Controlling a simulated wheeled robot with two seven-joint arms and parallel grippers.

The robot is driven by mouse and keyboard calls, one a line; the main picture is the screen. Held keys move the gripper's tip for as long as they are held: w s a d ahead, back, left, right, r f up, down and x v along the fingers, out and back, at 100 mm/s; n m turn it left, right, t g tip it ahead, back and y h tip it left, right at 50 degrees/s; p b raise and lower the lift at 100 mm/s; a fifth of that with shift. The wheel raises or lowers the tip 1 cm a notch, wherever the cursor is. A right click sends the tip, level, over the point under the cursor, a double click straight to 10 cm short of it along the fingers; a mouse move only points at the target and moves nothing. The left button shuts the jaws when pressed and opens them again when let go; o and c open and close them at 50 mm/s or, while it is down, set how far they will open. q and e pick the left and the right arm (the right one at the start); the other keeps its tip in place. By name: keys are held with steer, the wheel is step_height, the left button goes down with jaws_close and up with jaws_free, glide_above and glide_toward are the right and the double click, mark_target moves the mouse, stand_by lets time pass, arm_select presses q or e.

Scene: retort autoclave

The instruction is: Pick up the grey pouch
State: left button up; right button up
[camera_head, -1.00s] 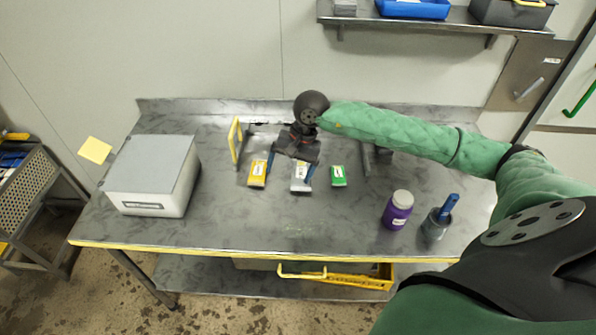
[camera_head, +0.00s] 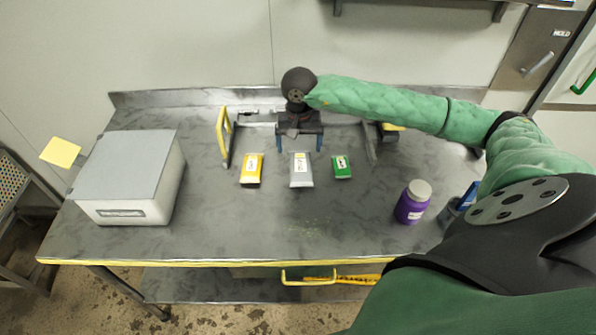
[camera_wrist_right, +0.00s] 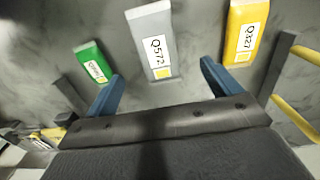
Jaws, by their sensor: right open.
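The grey pouch (camera_head: 301,172) lies on the metal table between a yellow pouch (camera_head: 251,169) and a green pouch (camera_head: 342,166). In the right wrist view the grey pouch (camera_wrist_right: 153,42) carries a white label reading Q572. My right gripper (camera_head: 299,146) is open, with its blue fingers apart at the far end of the grey pouch. In the right wrist view the gripper (camera_wrist_right: 163,84) has nothing between its fingertips, and the grey pouch lies ahead, roughly centred between them. My left gripper is not in view.
A yellow-handled frame (camera_head: 223,131) stands left of the pouches. A grey box (camera_head: 128,175) sits at the table's left. A purple bottle (camera_head: 412,203) and a blue-handled item in a cup (camera_head: 466,197) stand at right. The table's front middle is clear.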

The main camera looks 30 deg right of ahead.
mark_target(301, 165)
steer(key=shift+s+f, duration=0.1)
steer(key=shift+f, duration=0.55)
steer(key=shift+f+p, duration=0.45)
steer(key=shift+f, duration=0.65)
steer(key=f+p, duration=0.2)
steer(key=f, duration=0.1)
steer(key=f+p, duration=0.1)
steer(key=shift+d+f, duration=0.15)
steer(key=shift+d, duration=0.1)
steer(key=shift+f+p, duration=0.3)
steer(key=shift+f, duration=0.15)
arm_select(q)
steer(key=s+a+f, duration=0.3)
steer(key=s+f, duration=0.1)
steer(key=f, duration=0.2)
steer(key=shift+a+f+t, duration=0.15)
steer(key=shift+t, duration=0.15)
arm_select(e)
steer(key=shift+c, duration=0.4)
steer(key=c, duration=1.1)
